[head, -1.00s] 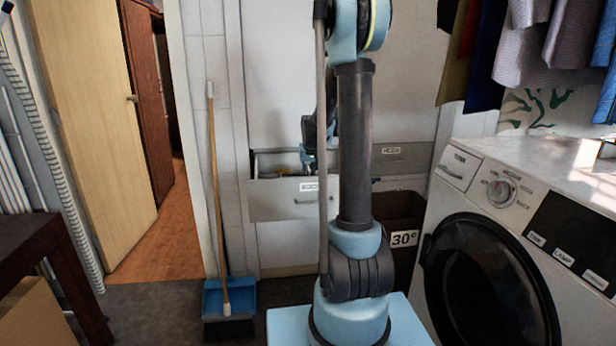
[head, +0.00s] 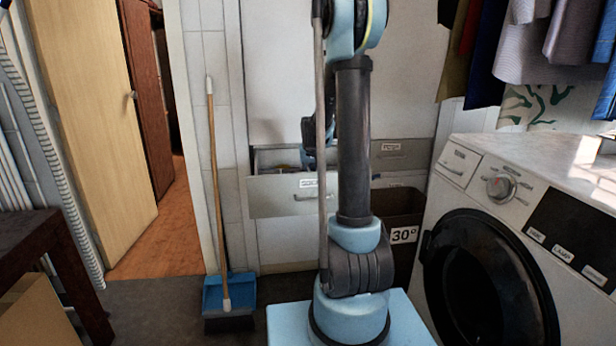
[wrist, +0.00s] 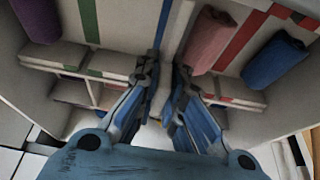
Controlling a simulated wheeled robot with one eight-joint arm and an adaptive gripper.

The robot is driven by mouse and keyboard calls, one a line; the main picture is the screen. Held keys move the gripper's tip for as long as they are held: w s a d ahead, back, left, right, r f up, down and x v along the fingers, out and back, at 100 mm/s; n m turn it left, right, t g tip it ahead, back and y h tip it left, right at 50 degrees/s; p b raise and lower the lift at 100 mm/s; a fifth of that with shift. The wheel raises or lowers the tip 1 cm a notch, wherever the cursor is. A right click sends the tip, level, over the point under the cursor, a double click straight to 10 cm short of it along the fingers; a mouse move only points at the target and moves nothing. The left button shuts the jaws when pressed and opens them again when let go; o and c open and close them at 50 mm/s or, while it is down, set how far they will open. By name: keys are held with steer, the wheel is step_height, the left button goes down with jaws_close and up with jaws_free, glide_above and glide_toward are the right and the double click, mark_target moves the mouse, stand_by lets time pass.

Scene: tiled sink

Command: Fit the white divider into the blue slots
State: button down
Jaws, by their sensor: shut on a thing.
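The white divider (wrist: 176,38) shows in the wrist view as a pale upright strip between my fingertips. My gripper (wrist: 163,78) is shut on it, over the inside of the open drawer (head: 268,198). A blue stripe (wrist: 161,24) on the drawer floor runs just left of the divider and nearly parallel to it. My fingers hide the near end of the divider and the near blue slot, so I cannot tell whether the divider is seated. In the head view my arm hides most of the gripper.
The drawer has a green stripe (wrist: 89,20) and a red stripe (wrist: 243,38). A purple roll (wrist: 36,18), a pink roll (wrist: 210,40) and a blue roll (wrist: 274,62) lie inside. A washing machine (head: 490,240) stands right; a broom (head: 214,180) leans left.

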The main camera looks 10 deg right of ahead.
steer(key=shift+f, duration=0.85)
steer(key=c, duration=1.6)
jaws_free()
steer(key=shift+c, duration=0.2)
steer(key=shift+v, duration=5.95)
